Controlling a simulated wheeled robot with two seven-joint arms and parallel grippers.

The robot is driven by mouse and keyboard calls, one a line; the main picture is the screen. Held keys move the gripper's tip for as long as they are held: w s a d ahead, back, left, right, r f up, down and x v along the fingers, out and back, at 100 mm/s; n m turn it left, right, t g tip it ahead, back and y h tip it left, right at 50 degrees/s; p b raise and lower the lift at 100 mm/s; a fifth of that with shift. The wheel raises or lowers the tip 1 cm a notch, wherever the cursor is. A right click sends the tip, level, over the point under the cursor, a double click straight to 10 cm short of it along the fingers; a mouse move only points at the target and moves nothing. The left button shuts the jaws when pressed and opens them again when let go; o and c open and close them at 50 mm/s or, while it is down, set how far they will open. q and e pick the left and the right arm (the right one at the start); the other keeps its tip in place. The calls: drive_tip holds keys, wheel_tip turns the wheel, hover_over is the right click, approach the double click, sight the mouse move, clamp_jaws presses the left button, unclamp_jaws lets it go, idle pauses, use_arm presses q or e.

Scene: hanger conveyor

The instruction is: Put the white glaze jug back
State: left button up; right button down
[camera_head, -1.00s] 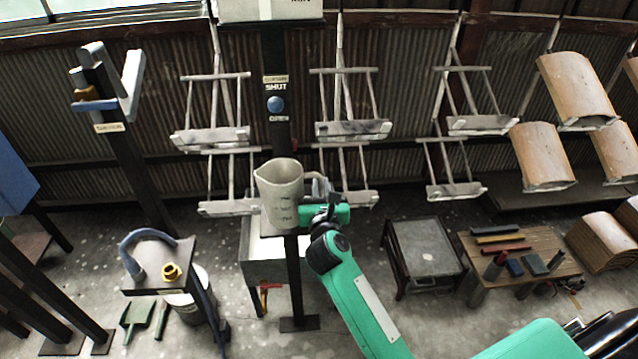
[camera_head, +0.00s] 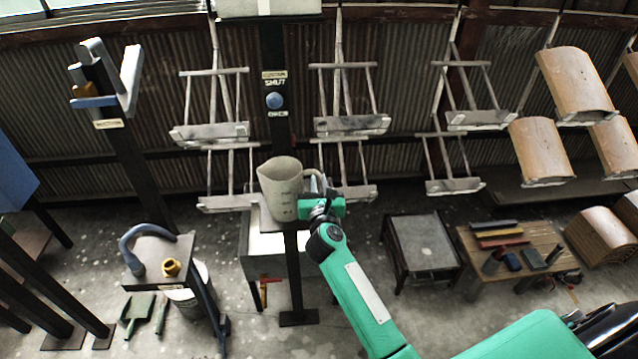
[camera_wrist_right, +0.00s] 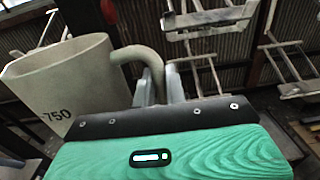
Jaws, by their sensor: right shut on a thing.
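The white glaze jug (camera_head: 284,190) is upright at the centre of the head view, its handle toward the right. My right gripper (camera_head: 318,187) is shut on that handle. In the right wrist view the jug (camera_wrist_right: 68,82) shows its open rim and a "750" mark, with the handle between the fingers of the gripper (camera_wrist_right: 160,88). The jug is in front of the top of a small stand (camera_head: 268,222) on a dark post; whether its base touches the stand top I cannot tell. My left gripper is not in view.
Hanging racks (camera_head: 210,133) line the corrugated wall behind. A post with a blue button (camera_head: 274,101) stands behind the jug. A low grey table (camera_head: 424,250) and a wooden bench (camera_head: 520,257) with blocks stand right. A small table with a blue hose (camera_head: 128,250) stands left.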

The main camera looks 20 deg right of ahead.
drive_tip(key=c, duration=1.4)
unclamp_jaws()
drive_tip(key=shift+c, duration=0.2)
